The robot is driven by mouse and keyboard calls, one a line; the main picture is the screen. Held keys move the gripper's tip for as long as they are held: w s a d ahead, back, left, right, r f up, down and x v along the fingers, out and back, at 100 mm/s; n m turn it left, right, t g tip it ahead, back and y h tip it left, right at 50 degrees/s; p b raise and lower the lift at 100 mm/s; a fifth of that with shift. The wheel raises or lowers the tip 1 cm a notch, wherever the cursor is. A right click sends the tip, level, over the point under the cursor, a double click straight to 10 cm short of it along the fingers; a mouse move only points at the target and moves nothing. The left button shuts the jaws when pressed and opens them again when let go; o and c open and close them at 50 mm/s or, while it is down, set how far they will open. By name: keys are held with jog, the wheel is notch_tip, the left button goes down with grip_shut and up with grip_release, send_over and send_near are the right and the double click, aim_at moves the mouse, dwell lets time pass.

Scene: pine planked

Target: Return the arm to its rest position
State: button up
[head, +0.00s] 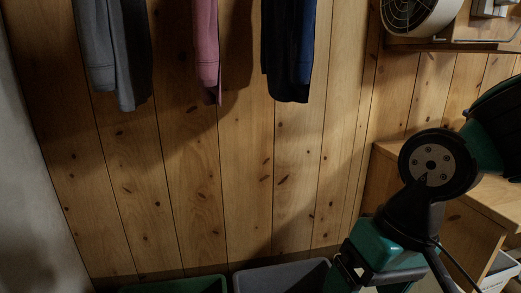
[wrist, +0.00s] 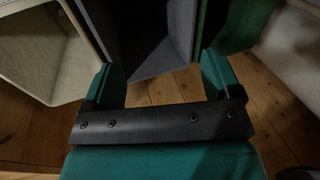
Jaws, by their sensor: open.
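My arm enters at the right of the head view, teal and black, bent downward. My gripper (wrist: 163,82) shows in the wrist view with its two teal fingers wide apart and nothing between them. In the head view its teal and black body is at the lower right, by the grey bin; its fingertips are not clear there. The gripper points down toward the bins, and beyond it the wrist view shows a grey bin (wrist: 150,45) and a green bin (wrist: 228,25). I cannot tell the exact gap to them.
A green bin (head: 180,285) and a grey bin (head: 283,275) stand along the plank wall. Grey, pink and navy garments (head: 288,50) hang above. A wooden bench (head: 465,235) and a shelf with a fan (head: 410,15) are at right. The wall's middle is clear.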

jog(key=s+r+n+p, duration=0.2)
jog(key=r+p, duration=1.7)
jog(key=r, duration=0.1)
jog(key=s+d+r+n+y+p, duration=0.1)
jog(key=s+r+p, duration=0.1)
jog(key=r+p, duration=1.7)
jog(key=shift+s+d+r+n, duration=0.3)
jog(key=shift+r+n, duration=0.1)
jog(key=shift+r, duration=0.5)
jog(key=shift+c, duration=0.4)
